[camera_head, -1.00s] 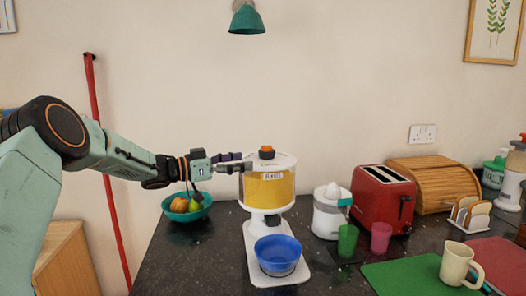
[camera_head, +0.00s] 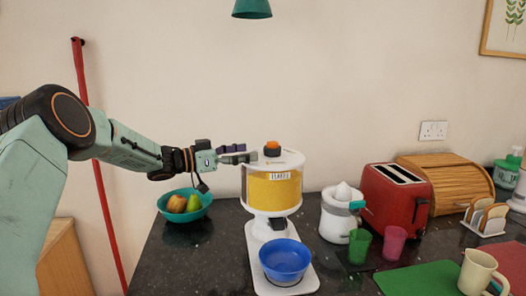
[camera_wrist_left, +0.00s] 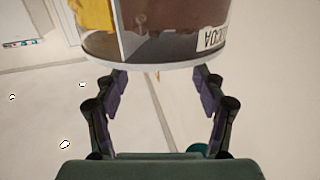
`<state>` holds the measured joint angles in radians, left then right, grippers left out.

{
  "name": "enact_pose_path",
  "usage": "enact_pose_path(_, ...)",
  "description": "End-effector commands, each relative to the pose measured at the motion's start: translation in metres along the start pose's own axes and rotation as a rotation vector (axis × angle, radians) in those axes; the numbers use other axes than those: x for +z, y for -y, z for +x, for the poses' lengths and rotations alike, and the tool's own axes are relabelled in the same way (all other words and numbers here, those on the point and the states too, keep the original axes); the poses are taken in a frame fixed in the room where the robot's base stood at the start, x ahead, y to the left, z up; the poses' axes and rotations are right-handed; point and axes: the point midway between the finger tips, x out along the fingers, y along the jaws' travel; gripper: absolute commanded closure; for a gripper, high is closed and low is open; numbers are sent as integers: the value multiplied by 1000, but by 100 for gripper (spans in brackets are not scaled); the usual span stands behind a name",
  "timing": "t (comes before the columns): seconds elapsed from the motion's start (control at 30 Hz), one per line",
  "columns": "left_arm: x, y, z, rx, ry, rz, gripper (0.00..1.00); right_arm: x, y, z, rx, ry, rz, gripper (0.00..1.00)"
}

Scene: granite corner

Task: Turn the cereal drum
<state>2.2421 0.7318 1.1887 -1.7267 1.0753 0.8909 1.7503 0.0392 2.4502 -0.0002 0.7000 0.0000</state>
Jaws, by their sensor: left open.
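The cereal drum (camera_head: 262,192) is a clear round hopper with yellow contents, a white lid and an orange knob (camera_head: 272,148). It stands upright on a white dispenser stand. Its front label reads like "FLAKES". In the left wrist view the drum (camera_wrist_left: 165,45) shows a yellow part, a brown part and a label like "COCOA", upside down. A blue bowl (camera_head: 285,260) sits on the stand's base. My left gripper (camera_head: 240,154) is open and empty at the lid's upper left; contact cannot be told. In the left wrist view its fingers (camera_wrist_left: 160,90) are spread, with the drum beyond them. My right gripper is not in view.
A teal fruit bowl (camera_head: 185,208) stands left of the dispenser on the dark counter. A white juicer (camera_head: 336,215), green and pink cups and a red toaster (camera_head: 393,198) stand to the right. A green mat (camera_head: 420,278) and mug lie front right.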

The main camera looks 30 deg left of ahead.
Motion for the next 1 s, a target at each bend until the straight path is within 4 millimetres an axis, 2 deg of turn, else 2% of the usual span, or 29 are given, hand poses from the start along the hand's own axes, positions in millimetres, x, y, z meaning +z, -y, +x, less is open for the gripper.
enact_pose_path(0.1,2,-2,22,5,4,4,30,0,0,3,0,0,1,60)
enact_pose_path(0.3,1,-1,48,3,2,3,30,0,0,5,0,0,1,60)
enact_pose_path(0.5,0,0,60,3,-1,0,30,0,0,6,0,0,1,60)
enact_pose_path(0.73,0,1,61,3,-1,1,30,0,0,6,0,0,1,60)
enact_pose_path(1.0,0,2,60,2,-1,1,52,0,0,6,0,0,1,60)
